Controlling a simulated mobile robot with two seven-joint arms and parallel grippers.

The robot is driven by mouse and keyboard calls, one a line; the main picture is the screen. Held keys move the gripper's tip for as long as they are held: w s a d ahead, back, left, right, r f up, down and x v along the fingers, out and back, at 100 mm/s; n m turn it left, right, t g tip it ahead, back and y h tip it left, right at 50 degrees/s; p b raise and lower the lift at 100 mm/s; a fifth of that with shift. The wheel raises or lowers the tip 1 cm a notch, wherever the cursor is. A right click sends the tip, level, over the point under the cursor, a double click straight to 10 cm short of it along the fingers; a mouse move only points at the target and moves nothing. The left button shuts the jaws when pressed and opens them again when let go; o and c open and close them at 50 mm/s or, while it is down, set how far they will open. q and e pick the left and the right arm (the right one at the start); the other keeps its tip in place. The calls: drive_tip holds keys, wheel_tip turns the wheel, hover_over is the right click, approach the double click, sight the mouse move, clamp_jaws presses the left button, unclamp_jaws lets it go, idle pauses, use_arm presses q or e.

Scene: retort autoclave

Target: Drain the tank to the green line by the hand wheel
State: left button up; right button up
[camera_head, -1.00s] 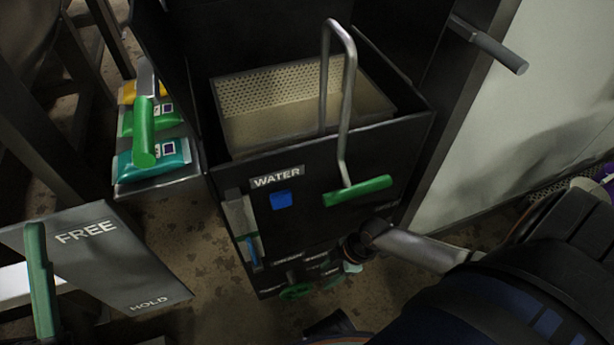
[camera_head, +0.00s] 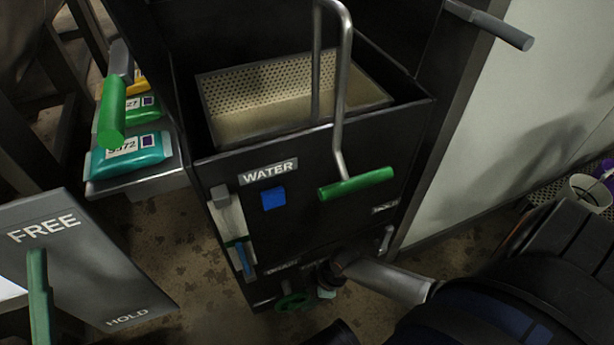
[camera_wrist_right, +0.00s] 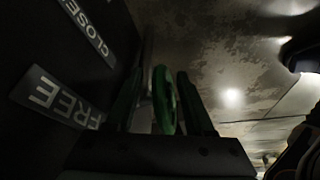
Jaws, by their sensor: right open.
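The dark tank (camera_head: 385,150) has a WATER label (camera_head: 268,172) on its front. A narrow level gauge (camera_head: 228,218) runs down its left front edge; it is pale above, with a small green mark (camera_head: 237,242) and a blue strip (camera_head: 244,262) close below. The exact level is too small to tell. The green hand wheel (camera_head: 291,300) is low on the front. In the right wrist view the wheel (camera_wrist_right: 163,98) appears edge-on between the fingers of my right gripper (camera_wrist_right: 160,78), which is open and not closed on it. My left gripper is out of view.
A green-handled bent bar (camera_head: 356,184) stands at the tank's front. A FREE/HOLD plate (camera_head: 95,270) and a shelf with pouches (camera_head: 128,153) are at left. Floor shows between.

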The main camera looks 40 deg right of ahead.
drive_tip(key=shift+w+a+f, duration=0.1)
drive_tip(key=shift+f, duration=0.15)
clamp_jaws()
idle(0.3)
